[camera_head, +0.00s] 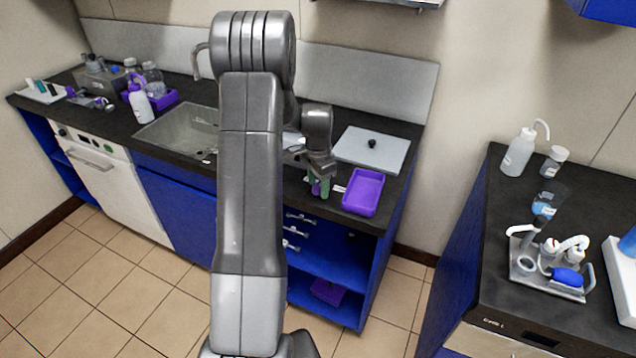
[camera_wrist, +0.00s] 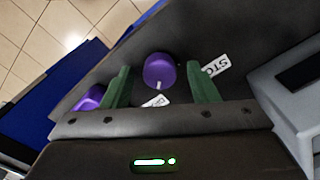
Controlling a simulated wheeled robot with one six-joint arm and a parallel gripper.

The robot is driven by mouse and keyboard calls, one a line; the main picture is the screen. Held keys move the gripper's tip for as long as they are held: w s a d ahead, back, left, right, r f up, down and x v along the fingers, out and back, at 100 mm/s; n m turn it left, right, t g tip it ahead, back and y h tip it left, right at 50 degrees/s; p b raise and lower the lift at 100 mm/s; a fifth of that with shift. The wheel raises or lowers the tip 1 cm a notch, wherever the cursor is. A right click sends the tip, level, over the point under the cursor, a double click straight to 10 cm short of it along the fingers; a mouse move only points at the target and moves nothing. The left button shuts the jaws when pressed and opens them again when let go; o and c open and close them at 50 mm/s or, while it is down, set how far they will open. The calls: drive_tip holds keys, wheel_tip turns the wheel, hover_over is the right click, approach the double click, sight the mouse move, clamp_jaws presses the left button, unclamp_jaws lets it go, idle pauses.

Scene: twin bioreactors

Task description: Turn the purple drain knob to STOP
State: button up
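The purple drain knob (camera_wrist: 160,70) stands on the black counter in the wrist view. Its white pointer mark faces the lower white label (camera_wrist: 157,101), whose text I cannot read in full. A white label reading "STO" (camera_wrist: 216,65), partly cut off by a finger, lies to the right of the knob. My gripper (camera_wrist: 159,66) is open, with one green finger on each side of the knob and a gap on both sides. In the head view my gripper (camera_head: 319,186) is low over the counter's front edge, and the knob (camera_head: 315,188) shows partly behind its fingers.
A purple tray (camera_head: 347,203) sits just right of my gripper, and shows in the wrist view (camera_wrist: 88,98). A grey plate with a black knob (camera_head: 371,156) lies behind it. A sink (camera_head: 160,134) is to the left. Drawer handles (camera_head: 292,231) are below the counter.

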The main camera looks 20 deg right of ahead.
drive_tip(key=c, duration=0.9)
drive_tip(key=shift+n, duration=0.3)
drive_tip(key=n+b, duration=0.1)
drive_tip(key=n, duration=0.2)
drive_tip(key=shift+n+b, duration=0.3)
drive_tip(key=n+b, duration=0.1)
drive_tip(key=n, duration=0.3)
drive_tip(key=shift+n, duration=0.3)
drive_tip(key=n, duration=0.4)
drive_tip(key=shift+b, duration=0.35)
drive_tip(key=shift+n, duration=2.5)
